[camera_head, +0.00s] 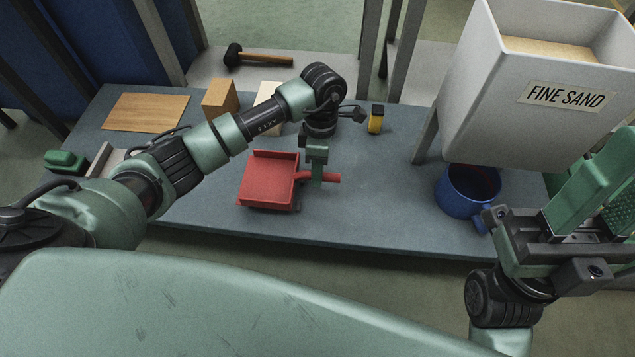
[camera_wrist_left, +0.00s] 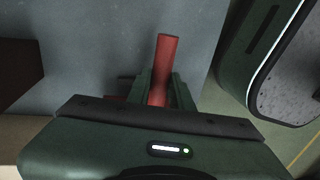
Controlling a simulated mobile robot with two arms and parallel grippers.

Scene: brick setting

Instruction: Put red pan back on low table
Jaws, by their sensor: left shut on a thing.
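The red pan (camera_head: 268,182) is a square scoop-like pan with a short round handle, over the middle of the low blue-grey table (camera_head: 370,215). My left gripper (camera_head: 317,176) is shut on the pan's handle from above. In the left wrist view the red handle (camera_wrist_left: 166,60) sticks out between the two fingers. The pan looks roughly level and close to the table top; I cannot tell whether its underside touches. My right gripper (camera_head: 592,200) is at the right edge, away from the pan, its fingers apart and empty.
A blue mug (camera_head: 466,192) stands at the table's right, beneath a white bin (camera_head: 540,95) labelled FINE SAND. Wooden blocks (camera_head: 220,98), a board (camera_head: 146,112), a hammer (camera_head: 256,58), a yellow-black item (camera_head: 376,120) and a green item (camera_head: 64,161) lie farther back or left. The table's front middle is clear.

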